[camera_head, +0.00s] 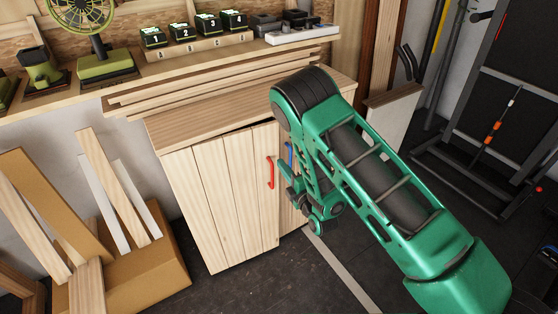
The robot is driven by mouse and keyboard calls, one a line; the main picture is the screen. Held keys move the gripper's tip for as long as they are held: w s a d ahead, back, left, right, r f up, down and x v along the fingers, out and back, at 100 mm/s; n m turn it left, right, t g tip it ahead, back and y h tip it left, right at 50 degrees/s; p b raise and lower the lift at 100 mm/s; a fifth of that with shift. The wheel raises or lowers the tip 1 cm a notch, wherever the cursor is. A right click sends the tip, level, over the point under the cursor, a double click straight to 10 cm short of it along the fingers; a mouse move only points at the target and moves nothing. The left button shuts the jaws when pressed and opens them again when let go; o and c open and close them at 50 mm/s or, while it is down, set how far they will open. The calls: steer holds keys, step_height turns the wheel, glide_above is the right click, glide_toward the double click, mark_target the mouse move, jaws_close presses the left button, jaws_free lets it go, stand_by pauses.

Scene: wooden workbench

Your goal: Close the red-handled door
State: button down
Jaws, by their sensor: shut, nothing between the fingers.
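The red-handled door (215,205) is a pale wooden panel on the left of the cabinet front. A dark gap shows along its top edge, and its right edge stands slightly proud of the cabinet, so it looks a little ajar. Its red handle (270,172) is upright near that right edge. My gripper (287,193) is just right of the red handle, near the door's right edge, shut and empty. I cannot tell whether it touches the door. My green arm covers much of the cabinet's right side.
A blue handle (289,154) is on the neighbouring door (287,213), mostly hidden by my arm. A box of wood offcuts (165,275) stands left of the cabinet. A green fan (105,65) and numbered battery packs (193,29) sit above. Dark floor lies clear in front.

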mark_target(274, 154)
steer(key=shift+x, duration=2.25)
